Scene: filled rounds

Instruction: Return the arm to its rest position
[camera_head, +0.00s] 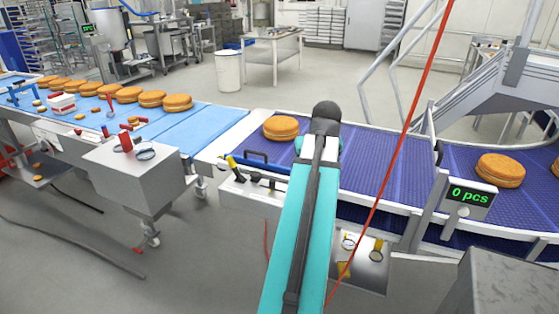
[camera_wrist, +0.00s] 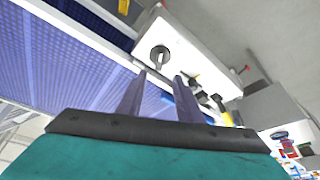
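My arm, teal with a dark strip, reaches up from the bottom middle of the head view, its far end over the purple belt (camera_head: 380,170). My gripper (camera_wrist: 160,75) shows in the wrist view with two purple-grey fingers standing apart and nothing between them. It is open, in front of the belt's side and a white panel with a dark knob (camera_wrist: 159,55). In the head view the gripper itself is hidden or cannot be made out behind the arm.
A filled round (camera_head: 281,128) lies on the belt just left of my arm, another (camera_head: 500,170) farther right. Several more sit on the blue belt (camera_head: 205,128) at left. A counter (camera_head: 468,195) reads "0 pcs". A red cable (camera_head: 402,140) hangs right of my arm. A grey box (camera_head: 140,170) stands at left.

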